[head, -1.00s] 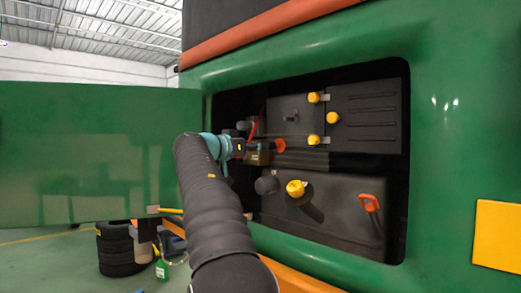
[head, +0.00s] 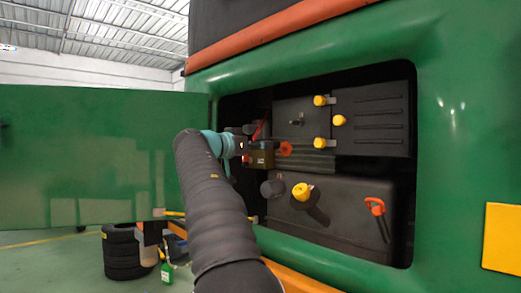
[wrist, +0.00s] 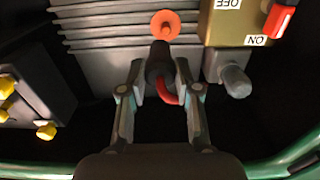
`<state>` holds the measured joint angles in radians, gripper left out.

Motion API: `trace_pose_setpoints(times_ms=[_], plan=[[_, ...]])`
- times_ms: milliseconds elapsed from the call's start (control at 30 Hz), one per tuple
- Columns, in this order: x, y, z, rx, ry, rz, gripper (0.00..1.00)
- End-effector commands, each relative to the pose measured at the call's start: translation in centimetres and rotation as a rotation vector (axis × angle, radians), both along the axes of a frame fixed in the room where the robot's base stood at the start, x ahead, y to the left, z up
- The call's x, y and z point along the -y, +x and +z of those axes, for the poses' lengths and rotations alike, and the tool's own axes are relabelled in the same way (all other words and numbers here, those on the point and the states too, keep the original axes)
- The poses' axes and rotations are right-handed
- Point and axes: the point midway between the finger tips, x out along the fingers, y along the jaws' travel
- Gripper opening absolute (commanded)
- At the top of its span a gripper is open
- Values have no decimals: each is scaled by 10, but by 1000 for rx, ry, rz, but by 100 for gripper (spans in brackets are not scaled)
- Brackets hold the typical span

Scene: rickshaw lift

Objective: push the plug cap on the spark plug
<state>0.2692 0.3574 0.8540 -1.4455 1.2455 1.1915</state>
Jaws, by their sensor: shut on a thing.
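My gripper (wrist: 160,70) is shut on the black plug cap (wrist: 158,62), held between its two fingers in the wrist view. A red lead (wrist: 168,97) curves from the cap between the fingers. The cap's far end is close to a round orange piece (wrist: 165,25) in front of the grey finned block (wrist: 95,28). I cannot tell whether they touch. The spark plug itself cannot be made out. In the head view my gripper (head: 240,146) is inside the open bay, left of the orange piece (head: 285,148); the cap is not clear there.
A brass box (wrist: 228,28) with ON/OFF labels and a red switch (wrist: 278,20) is beside the cap. A grey knob (wrist: 235,80) is close to the right finger. The dark tank (head: 340,215) has a yellow cap (head: 301,191). The green bay frame (head: 440,150) surrounds everything.

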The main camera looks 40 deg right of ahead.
Motion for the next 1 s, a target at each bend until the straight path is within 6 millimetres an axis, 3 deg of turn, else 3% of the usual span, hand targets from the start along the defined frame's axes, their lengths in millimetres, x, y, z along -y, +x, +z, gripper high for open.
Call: trace_pose_setpoints(times_ms=[1000], plan=[[-19, -31, 39, 1, 0, 0, 1]])
